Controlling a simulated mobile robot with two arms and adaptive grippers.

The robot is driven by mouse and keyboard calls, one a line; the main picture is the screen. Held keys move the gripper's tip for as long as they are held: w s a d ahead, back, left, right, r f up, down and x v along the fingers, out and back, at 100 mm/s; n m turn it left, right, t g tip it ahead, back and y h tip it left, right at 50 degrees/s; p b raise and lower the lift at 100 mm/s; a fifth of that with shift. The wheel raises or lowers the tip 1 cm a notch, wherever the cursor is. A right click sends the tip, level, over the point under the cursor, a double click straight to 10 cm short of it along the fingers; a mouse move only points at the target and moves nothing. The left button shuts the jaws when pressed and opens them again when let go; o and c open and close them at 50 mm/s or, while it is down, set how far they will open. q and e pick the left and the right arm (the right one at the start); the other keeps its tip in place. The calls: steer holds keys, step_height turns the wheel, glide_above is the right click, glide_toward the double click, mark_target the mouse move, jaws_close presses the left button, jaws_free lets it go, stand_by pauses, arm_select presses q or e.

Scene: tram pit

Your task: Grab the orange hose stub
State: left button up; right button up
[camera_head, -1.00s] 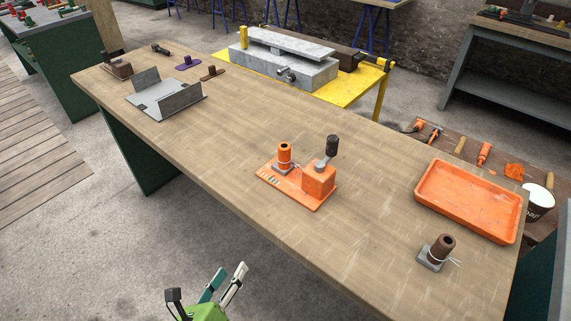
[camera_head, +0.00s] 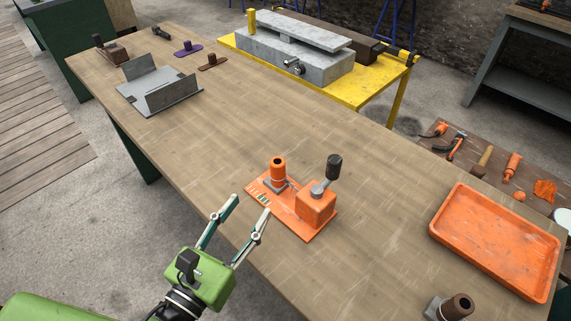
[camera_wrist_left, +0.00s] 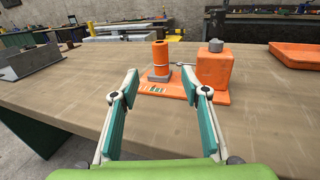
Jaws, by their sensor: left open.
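The orange hose stub (camera_head: 278,170) is a short upright cylinder with a dark hole in its top. It stands on a small grey foot on an orange base plate (camera_head: 268,200), beside an orange block (camera_head: 316,207) with a black-knobbed lever. My left gripper (camera_head: 250,204) is open and empty at the table's near edge, short of the plate and pointing towards it. In the left wrist view the stub (camera_wrist_left: 160,56) shows beyond and between the open fingers (camera_wrist_left: 165,82), with the block to its right. My right gripper is not in view.
An orange tray (camera_head: 497,245) lies on the right of the wooden table (camera_head: 200,120). A brown stub (camera_head: 456,307) stands near the bottom right. A grey bracket (camera_head: 165,92) and small purple and brown pieces lie at the far left. The table's middle is clear.

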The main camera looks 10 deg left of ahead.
mark_target(274, 171)
arm_select(q)
steer(key=shift+w+d+r, duration=0.1)
steer(key=shift+w+r, duration=0.1)
steer(key=shift+w, duration=0.1)
steer(key=p+x, duration=0.2)
steer(key=x, duration=0.1)
steer(key=shift+r+p, duration=0.15)
steer(key=shift+p, duration=0.15)
steer(key=p+x, duration=0.1)
steer(key=x, duration=0.2)
steer(key=shift+w, duration=0.3)
steer(key=shift+w+d+f+p, duration=0.15)
steer(key=shift+w+f+p, duration=0.15)
steer(key=shift+w, duration=0.2)
steer(key=shift+w+d+r+p, duration=0.15)
steer(key=shift+w+p, duration=0.2)
steer(key=shift+w, duration=0.15)
steer(key=p+x, duration=0.1)
steer(key=x, duration=0.2)
steer(key=shift+w+d, duration=0.1)
steer(key=shift+w, duration=0.2)
steer(key=shift+w+d, duration=0.1)
steer(key=shift+w, duration=0.3)
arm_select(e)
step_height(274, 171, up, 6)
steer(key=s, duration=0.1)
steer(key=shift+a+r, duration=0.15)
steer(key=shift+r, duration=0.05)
arm_select(q)
steer(key=shift+s, duration=0.1)
